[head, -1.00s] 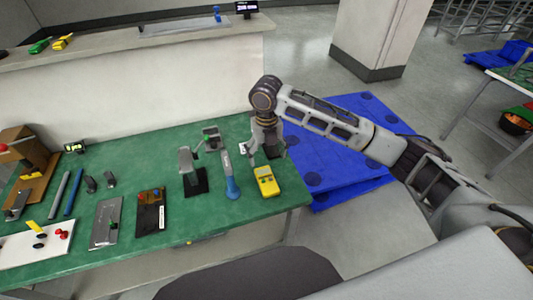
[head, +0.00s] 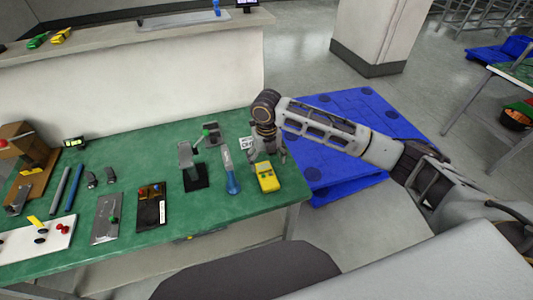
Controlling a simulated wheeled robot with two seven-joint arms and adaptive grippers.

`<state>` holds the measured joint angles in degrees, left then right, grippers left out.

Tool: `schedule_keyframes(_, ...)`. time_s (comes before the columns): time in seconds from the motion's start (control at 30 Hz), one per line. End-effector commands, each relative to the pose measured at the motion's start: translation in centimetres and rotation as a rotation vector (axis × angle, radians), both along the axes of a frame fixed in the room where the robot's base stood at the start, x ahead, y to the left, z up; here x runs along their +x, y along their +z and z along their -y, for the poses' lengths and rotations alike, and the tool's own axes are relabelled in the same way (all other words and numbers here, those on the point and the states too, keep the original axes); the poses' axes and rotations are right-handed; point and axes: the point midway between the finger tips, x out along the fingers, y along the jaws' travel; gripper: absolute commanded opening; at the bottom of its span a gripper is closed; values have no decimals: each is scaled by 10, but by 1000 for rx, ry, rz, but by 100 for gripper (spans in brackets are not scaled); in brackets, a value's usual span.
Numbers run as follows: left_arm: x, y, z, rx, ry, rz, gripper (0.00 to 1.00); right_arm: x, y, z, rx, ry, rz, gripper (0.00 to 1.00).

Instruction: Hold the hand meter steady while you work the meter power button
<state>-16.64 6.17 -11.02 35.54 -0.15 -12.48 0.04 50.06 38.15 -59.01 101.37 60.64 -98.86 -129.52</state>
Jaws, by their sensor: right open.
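The hand meter is a yellow handheld box (head: 267,178) lying on the green table near its right end. A small dark patch shows on its face, but the power button is too small to make out. My right gripper (head: 267,160) points down just behind the meter's far end, fingers apart. Its fingertips are close to the meter; I cannot tell whether they touch it. My left gripper is not in view.
A grey device on a black base (head: 193,176) is further left. The green table (head: 215,207) is bare in front of them. Blue pallets (head: 345,175) lie on the floor to the right.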

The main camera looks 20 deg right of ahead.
Motion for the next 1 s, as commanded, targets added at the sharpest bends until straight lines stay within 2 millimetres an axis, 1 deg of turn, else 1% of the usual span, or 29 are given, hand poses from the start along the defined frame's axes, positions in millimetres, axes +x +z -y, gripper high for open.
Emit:
schedule_keyframes(0.03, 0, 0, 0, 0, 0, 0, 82, -1, -7, 0, 1, 0, -2, 82)
schedule_keyframes(0.3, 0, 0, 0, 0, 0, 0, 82, -1, -39, 0, 0, 0, -3, 82)
schedule_keyframes(0.6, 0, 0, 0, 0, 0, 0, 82, -1, -71, -1, 1, 1, -2, 82)
schedule_keyframes(0.8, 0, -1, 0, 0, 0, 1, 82, 0, -81, 0, 0, 1, 1, 82)
schedule_keyframes(1.0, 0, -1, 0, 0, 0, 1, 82, 0, -83, 0, 0, 1, 1, 82)
